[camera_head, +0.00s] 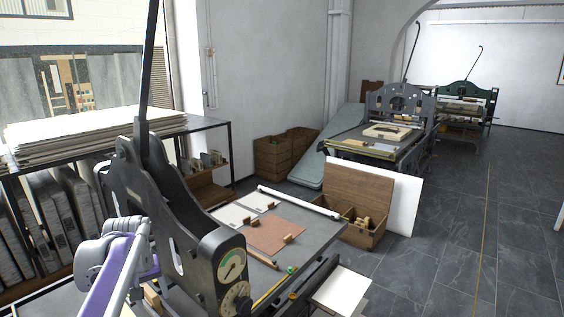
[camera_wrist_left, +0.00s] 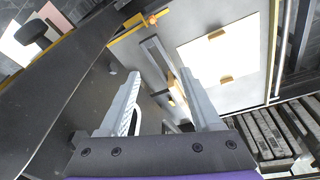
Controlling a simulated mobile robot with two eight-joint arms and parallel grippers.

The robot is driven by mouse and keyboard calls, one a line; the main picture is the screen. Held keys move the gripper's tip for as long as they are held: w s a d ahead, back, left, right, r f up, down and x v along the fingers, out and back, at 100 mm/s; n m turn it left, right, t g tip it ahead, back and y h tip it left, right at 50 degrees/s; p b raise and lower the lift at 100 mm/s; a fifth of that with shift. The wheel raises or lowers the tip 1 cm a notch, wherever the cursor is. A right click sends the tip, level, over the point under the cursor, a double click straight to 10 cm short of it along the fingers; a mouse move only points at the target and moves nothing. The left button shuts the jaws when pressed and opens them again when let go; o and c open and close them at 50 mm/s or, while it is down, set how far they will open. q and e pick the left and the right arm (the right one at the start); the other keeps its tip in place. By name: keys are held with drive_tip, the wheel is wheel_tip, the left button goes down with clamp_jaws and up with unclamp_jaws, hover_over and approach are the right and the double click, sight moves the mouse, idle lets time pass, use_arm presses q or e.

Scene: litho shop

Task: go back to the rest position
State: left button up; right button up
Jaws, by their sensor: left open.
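My left arm (camera_head: 112,270), grey and purple, comes in at the lower left of the head view, beside the dark side frame of the near press. I cannot make out its fingertips in the head view. In the left wrist view my left gripper (camera_wrist_left: 158,65) has its two grey fingers spread wide apart. Nothing is clasped between them. Small wooden pieces and a grey bar show past the fingers, with the press bed (camera_wrist_left: 262,62) beyond. My right gripper is in neither view.
The near press's dark side frame (camera_head: 165,200) and gauges (camera_head: 232,265) stand close to my left arm. Its bed holds a brown sheet (camera_head: 273,234) and white sheets (camera_head: 235,214). A paper-stacked rack (camera_head: 215,125) stands left. Wooden crate (camera_head: 362,232) lies behind. Floor (camera_head: 450,240) at right is clear.

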use_arm(q)
drive_tip(key=s+d+f+m+t, duration=0.1)
drive_tip(key=s+d+f, duration=0.3)
drive_tip(key=s, duration=0.4)
drive_tip(key=s+d+f+m+t, duration=0.1)
drive_tip(key=s+d+f, duration=0.3)
drive_tip(key=s, duration=0.5)
drive_tip(key=s+d+f+m+t, duration=0.1)
drive_tip(key=s+d+f+m, duration=0.2)
drive_tip(key=s+d, duration=0.3)
drive_tip(key=shift+s+d+f+m+h, duration=0.35)
drive_tip(key=shift+s+f, duration=0.25)
drive_tip(key=shift+s, duration=0.6)
drive_tip(key=shift+a, duration=0.15)
